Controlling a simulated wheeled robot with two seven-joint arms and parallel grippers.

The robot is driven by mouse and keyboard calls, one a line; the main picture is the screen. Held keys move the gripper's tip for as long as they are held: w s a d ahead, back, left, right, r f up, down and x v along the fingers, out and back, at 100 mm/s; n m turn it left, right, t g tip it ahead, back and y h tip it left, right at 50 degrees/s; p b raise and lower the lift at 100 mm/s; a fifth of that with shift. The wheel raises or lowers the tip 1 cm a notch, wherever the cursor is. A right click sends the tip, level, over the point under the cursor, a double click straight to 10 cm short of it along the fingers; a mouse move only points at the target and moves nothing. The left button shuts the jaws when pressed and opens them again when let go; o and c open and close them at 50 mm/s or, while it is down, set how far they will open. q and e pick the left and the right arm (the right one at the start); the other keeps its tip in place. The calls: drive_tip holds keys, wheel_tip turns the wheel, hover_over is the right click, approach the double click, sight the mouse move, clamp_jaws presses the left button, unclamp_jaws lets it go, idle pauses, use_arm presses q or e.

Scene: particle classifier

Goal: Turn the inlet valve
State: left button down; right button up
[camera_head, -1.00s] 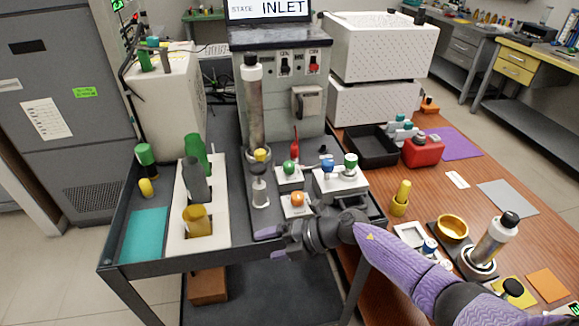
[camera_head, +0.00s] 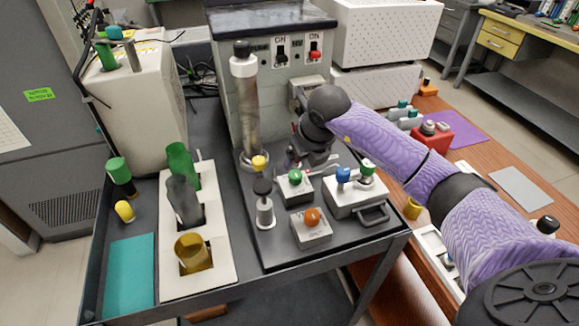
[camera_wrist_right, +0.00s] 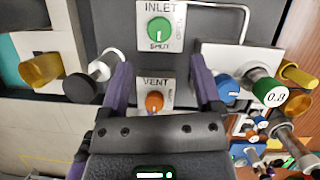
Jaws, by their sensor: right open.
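The inlet valve is a green round knob (camera_head: 295,177) on a small white block, on the dark cart top in front of the grey cabinet. In the right wrist view the green knob (camera_wrist_right: 160,30) sits on a plate lettered INLET, with OPEN and SHUT marks, and a white line points toward SHUT. My right gripper (camera_wrist_right: 163,82) is open and empty, its two purple-sided fingers apart. The knob appears beyond the fingertips, roughly centred between them. In the head view the right gripper (camera_head: 296,156) is partly hidden by its wrist, just behind the knob. My left gripper is not in view.
An orange VENT knob (camera_head: 312,216) stands in front of the inlet block. A block with blue (camera_head: 343,175) and green-topped knobs stands to the right. A tall metal cylinder (camera_head: 245,105) and a black-topped post (camera_head: 264,205) stand to the left. The grey cabinet (camera_head: 270,60) is behind.

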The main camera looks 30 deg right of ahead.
sight(296, 174)
drive_tip(key=b+x, duration=0.2)
drive_tip(key=x, duration=0.5)
drive_tip(key=shift+s+f, duration=0.1)
drive_tip(key=shift+f, duration=0.35)
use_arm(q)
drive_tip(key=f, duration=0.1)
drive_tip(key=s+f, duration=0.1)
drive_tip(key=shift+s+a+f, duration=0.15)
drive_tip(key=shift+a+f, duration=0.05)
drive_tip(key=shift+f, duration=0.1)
use_arm(e)
drive_tip(key=shift+c, duration=0.2)
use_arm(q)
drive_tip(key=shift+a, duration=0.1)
use_arm(e)
clamp_jaws()
